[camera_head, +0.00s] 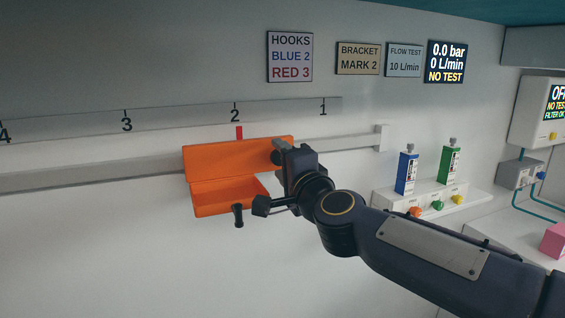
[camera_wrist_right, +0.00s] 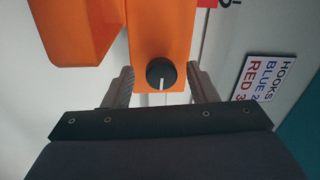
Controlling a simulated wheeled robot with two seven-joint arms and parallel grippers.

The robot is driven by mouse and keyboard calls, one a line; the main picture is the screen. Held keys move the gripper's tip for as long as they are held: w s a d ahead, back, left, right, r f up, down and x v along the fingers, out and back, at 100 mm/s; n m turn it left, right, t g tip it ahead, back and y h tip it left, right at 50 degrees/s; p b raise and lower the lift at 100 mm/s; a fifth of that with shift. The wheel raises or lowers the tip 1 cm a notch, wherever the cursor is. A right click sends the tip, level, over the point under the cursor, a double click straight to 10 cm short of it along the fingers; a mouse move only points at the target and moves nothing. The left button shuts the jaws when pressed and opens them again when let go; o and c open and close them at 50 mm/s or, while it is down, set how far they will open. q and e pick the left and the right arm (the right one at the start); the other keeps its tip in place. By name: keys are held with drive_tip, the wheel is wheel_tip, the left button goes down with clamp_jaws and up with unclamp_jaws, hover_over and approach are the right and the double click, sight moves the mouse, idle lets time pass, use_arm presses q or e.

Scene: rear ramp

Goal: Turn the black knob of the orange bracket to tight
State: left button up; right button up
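The orange bracket (camera_head: 225,195) sits on the wall rail, its red pointer at mark 2. Its black knob (camera_wrist_right: 161,73) shows in the right wrist view as a round dial with a white line, on the bracket's orange face (camera_wrist_right: 160,25). In that view the line points down, towards my gripper's body. My right gripper (camera_wrist_right: 161,72) is open, one finger on each side of the knob, with gaps showing on both sides. In the head view my right gripper (camera_head: 279,150) is at the bracket's right end and mostly hides the knob. My left gripper is not in view.
The grey rail (camera_head: 90,176) runs along the wall under a numbered scale (camera_head: 180,115). Blue (camera_head: 406,173) and green (camera_head: 450,165) boxes stand on a white shelf at right. Signs hang above.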

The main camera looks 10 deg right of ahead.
drive_tip(key=v, duration=0.7)
drive_tip(key=shift+s, duration=0.4)
drive_tip(key=shift+d, duration=0.1)
